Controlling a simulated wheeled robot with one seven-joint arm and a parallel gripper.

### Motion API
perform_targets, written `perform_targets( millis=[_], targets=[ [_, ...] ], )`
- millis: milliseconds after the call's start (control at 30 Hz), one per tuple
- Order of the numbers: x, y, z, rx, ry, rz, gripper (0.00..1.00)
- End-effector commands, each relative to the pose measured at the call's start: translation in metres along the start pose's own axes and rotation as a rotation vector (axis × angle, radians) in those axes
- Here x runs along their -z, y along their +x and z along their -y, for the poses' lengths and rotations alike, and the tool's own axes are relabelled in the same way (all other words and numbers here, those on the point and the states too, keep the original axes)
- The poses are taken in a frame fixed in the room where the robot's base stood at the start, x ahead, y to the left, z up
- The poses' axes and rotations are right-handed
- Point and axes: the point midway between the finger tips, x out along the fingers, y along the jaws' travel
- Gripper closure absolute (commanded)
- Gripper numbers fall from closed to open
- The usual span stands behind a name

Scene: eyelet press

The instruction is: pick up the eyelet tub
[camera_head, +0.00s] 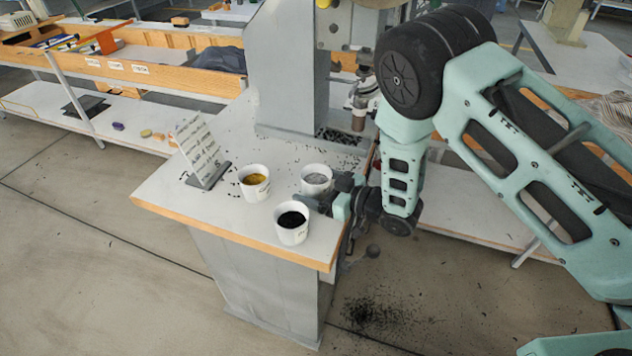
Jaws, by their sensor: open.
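Three white tubs stand upright on the press table. One holds yellow-brown bits (254,191), one holds grey bits (316,188), and the front one holds black bits (292,236). I cannot tell which of them the task calls the eyelet tub. My gripper (316,205) comes in low from the right, its fingers pointing left. Its tips are beside the grey-filled tub's front and the black-filled tub's back right. The jaws are open and hold nothing that I can see. Whether a finger touches a tub is too small to tell.
The light-topped table (190,215) has a wooden front edge. A tilted card stand (202,153) is at its left. The grey press (290,75) rises behind the tubs. Dark bits lie scattered around the press foot and on the floor. The table's left front is clear.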

Motion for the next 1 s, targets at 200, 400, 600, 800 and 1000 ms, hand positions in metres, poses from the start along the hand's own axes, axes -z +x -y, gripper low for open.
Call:
perform_targets(
  millis=[200, 400, 600, 800, 1000],
  targets=[
    [-0.001, 0.001, 0.0, -0.001, 0.0, 0.001, 0.18],
    [-0.001, 0.0, 0.0, -0.001, 0.0, 0.001, 0.65],
    [0.0, 0.0, 0.0, -0.001, -0.001, 0.0, 0.65],
    [0.005, 0.0, -0.001, -0.001, -0.001, 0.0, 0.65],
    [0.025, -0.003, -0.001, -0.002, -0.002, -0.003, 0.65]
  ],
)
